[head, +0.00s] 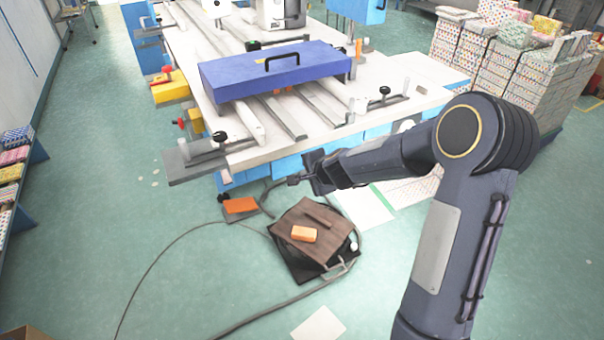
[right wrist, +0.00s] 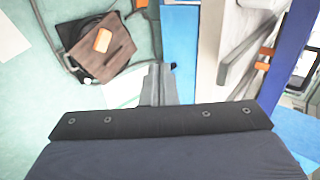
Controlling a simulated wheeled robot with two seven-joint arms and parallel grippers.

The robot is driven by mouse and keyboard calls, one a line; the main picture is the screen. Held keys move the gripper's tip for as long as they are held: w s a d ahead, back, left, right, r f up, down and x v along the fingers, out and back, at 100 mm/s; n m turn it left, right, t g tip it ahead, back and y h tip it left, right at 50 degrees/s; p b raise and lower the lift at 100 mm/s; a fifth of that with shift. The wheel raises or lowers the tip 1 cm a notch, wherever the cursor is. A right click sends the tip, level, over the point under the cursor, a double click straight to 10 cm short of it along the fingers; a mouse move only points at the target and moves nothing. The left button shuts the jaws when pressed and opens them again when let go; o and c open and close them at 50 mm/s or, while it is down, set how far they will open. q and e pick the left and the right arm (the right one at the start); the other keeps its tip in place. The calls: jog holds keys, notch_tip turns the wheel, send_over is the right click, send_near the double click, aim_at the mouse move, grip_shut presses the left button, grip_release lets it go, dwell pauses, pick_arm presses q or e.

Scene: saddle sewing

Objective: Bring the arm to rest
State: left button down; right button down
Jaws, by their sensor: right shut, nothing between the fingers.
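My right arm (head: 440,230) rises from the lower right, bends at a high elbow and reaches left. My right gripper (head: 292,180) is at its end, near the front edge of the sewing machine's white table (head: 285,145) in the head view. In the right wrist view the gripper's fingers (right wrist: 158,80) are together, with nothing held between them. My left gripper is in neither view.
A brown foot pedal (head: 290,225) with an orange block (head: 304,234) sits on the floor, with cables around it. A blue cover (head: 275,70) with a black handle lies on the table. Stacked patterned bundles (head: 525,80) stand right. Floor at left is mostly clear.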

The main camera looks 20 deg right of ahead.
jog(key=s+a+r+n+y+p, duration=0.1)
jog(key=s+a+r+n+y, duration=0.2)
jog(key=s+r, duration=0.45)
jog(key=s+a+r+n+y+p, duration=0.1)
jog(key=s+a+r+n, duration=0.2)
jog(key=s+r+n, duration=0.35)
jog(key=s+a+n+g+h+p, duration=0.1)
jog(key=s+n, duration=0.4)
jog(key=s, duration=1.5)
jog(key=g+p, duration=0.1)
jog(key=g, duration=0.1)
jog(key=shift+s+f+n+g, duration=0.2)
jog(key=shift+s+n+g, duration=0.1)
jog(key=shift+n+g, duration=0.1)
